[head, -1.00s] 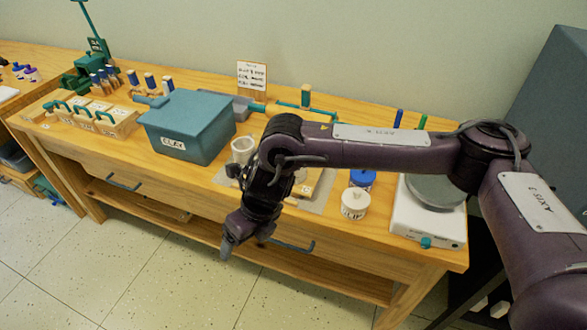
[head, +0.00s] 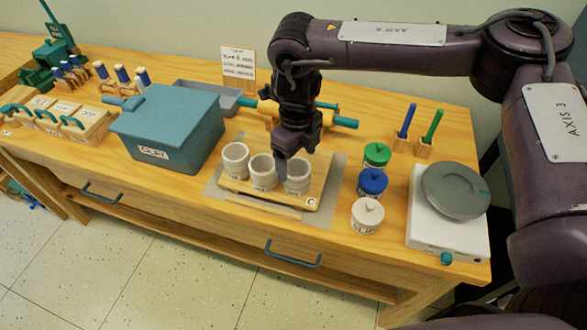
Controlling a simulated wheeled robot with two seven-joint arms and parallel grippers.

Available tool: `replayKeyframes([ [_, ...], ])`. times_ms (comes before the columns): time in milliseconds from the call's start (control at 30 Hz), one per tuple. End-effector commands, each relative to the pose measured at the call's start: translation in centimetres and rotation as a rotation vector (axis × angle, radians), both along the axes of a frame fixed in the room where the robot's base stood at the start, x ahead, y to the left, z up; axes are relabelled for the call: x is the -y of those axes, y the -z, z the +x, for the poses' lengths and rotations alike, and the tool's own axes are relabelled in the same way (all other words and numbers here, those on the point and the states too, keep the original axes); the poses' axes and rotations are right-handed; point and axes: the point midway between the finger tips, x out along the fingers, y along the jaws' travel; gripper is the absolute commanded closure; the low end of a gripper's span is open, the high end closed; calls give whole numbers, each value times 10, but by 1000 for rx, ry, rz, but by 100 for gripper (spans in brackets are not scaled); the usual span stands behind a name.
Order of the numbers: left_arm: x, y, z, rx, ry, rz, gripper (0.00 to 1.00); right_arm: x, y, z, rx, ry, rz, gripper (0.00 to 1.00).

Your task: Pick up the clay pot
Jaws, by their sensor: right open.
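Three small pale pots stand in a row on a wooden board (head: 307,203) marked C: a left pot (head: 235,160), a middle pot (head: 263,172) and a right pot (head: 298,176). I cannot tell which of them is meant by the clay pot. My right gripper (head: 281,174) points down at the middle and right pots, its fingers overlapping the gap between them in the head view. It is open, with nothing visibly held. Whether it touches a pot is not clear. My left gripper is not in view.
A teal box (head: 172,128) labelled CLAY stands left of the pots. A rolling pin (head: 344,122) lies behind them. Lidded jars, green (head: 377,154), blue (head: 372,182) and white (head: 367,215), stand to the right, before a scale (head: 432,232). The table's front strip is mostly clear.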

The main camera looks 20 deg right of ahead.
Motion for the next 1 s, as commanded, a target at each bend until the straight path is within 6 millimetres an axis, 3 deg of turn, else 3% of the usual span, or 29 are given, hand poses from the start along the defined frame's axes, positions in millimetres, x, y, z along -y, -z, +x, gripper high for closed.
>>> replayKeyframes([
  [133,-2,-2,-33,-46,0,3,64,0,16,1,-3,1,-1,19],
  [300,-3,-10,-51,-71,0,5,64,2,40,6,-2,1,-2,19],
  [500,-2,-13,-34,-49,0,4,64,2,63,7,-1,0,-1,19],
  [633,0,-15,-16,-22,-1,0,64,2,66,7,1,0,-1,19],
  [733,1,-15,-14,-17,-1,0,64,2,66,7,1,0,-1,19],
  [1000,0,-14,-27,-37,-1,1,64,2,65,7,0,1,0,52],
])
